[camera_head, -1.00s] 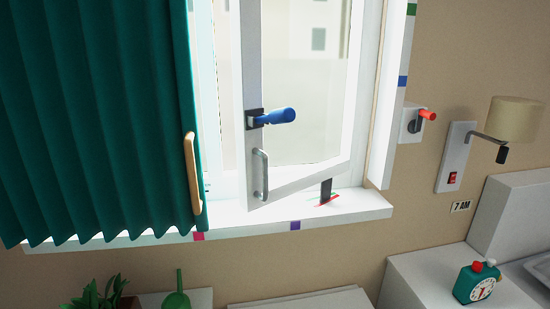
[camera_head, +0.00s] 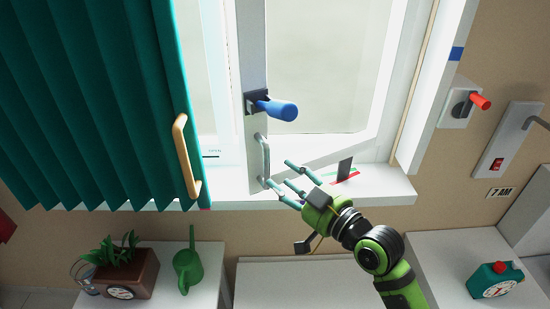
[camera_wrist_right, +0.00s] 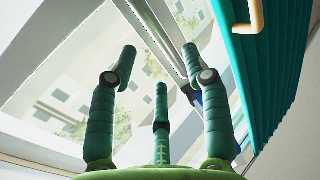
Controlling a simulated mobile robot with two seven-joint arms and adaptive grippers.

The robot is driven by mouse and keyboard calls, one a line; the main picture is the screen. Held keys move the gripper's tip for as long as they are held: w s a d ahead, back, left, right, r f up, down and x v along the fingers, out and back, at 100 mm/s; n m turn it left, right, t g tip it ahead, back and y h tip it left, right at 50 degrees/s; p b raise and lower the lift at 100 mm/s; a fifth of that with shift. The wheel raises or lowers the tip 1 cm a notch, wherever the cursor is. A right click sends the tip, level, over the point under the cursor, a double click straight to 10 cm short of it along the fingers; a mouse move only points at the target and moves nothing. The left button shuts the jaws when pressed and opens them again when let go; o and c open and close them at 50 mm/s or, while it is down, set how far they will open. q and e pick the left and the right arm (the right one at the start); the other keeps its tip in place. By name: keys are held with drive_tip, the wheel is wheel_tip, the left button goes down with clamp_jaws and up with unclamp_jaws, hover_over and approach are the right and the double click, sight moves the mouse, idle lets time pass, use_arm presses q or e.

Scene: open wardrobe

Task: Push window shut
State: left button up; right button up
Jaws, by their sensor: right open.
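The window sash (camera_head: 250,120) has a white frame and stands ajar, its lower corner out over the sill. I cannot tell whether a finger touches the sash. In the right wrist view the three fingers (camera_wrist_right: 158,90) are apart, with window glass and the frame beyond. My left gripper is not in view.
A green curtain (camera_head: 90,100) with a wooden handle (camera_head: 187,155) hangs left of the sash. A dark stop with red and green marks (camera_head: 345,169) is on the sill (camera_head: 390,188).

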sight(269, 168)
drive_tip(key=p+x, duration=0.2)
drive_tip(key=x, duration=0.4)
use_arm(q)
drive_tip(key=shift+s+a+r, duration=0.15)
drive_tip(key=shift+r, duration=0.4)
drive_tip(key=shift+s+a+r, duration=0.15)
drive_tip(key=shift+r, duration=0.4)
use_arm(e)
drive_tip(key=shift+a, duration=0.1)
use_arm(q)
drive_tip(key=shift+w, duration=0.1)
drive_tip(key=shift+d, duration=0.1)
use_arm(e)
drive_tip(key=shift+f, duration=0.1)
clamp_jaws()
